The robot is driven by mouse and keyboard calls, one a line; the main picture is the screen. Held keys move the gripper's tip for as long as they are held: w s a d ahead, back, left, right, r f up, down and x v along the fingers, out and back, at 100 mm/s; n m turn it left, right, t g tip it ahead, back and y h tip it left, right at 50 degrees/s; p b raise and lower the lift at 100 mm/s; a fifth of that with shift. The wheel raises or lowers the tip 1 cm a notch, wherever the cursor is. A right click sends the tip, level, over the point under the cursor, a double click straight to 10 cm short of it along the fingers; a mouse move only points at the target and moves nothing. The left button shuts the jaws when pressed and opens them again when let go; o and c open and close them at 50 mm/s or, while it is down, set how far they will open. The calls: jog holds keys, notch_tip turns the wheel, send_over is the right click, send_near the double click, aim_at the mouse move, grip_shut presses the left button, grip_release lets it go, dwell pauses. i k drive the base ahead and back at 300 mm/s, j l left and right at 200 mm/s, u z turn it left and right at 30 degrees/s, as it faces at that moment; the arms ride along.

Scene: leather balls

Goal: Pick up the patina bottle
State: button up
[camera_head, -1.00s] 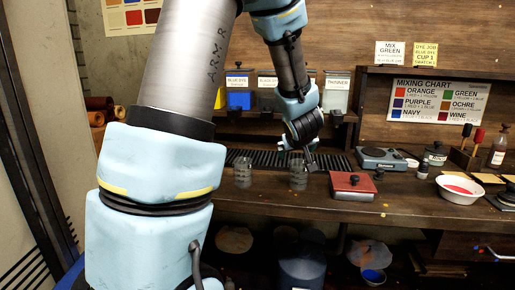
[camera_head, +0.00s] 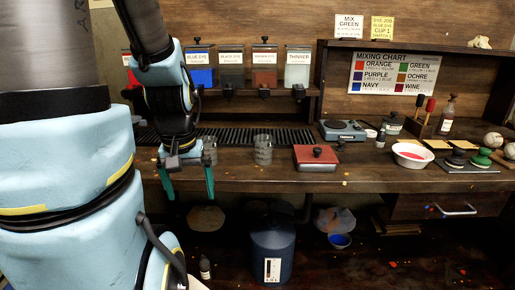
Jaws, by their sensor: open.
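I cannot read which bottle is labelled patina. A brownish bottle (camera_head: 447,115) stands upright at the right back of the bench. A grey labelled bottle (camera_head: 391,124) and a small dark bottle (camera_head: 380,139) stand left of it. Another small dark bottle (camera_head: 205,267) stands low down below the bench, near my arm. My gripper (camera_head: 187,181) hangs at the bench's front edge on the left, its two green fingers pointing down, apart and empty. It is far left of the bench-top bottles and above the low one.
The workbench (camera_head: 250,180) holds two glass cups, left (camera_head: 210,150) and right (camera_head: 263,149), a red-topped box (camera_head: 316,157), a scale (camera_head: 343,130) and a white bowl (camera_head: 412,155). Dye containers hang behind. A blue drum (camera_head: 273,250) stands below. The front right bench strip is fairly clear.

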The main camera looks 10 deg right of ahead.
aim_at(204, 263)
jog(key=k+l, duration=0.25)
jog(key=k, duration=0.2)
jog(key=k+l, duration=0.25)
jog(key=k, duration=0.2)
jog(key=k+l+u, duration=0.1)
jog(key=k+l, duration=0.15)
jog(key=k, duration=0.2)
jog(key=k+l, duration=0.25)
jog(key=k, duration=0.2)
jog(key=i+l+u, duration=0.15)
jog(key=i, duration=0.3)
jog(key=i+l+u, duration=0.15)
jog(key=i, duration=0.3)
jog(key=i+l+u, duration=0.15)
jog(key=i, duration=0.3)
jog(key=u, duration=1.6)
jog(key=l, duration=0.1)
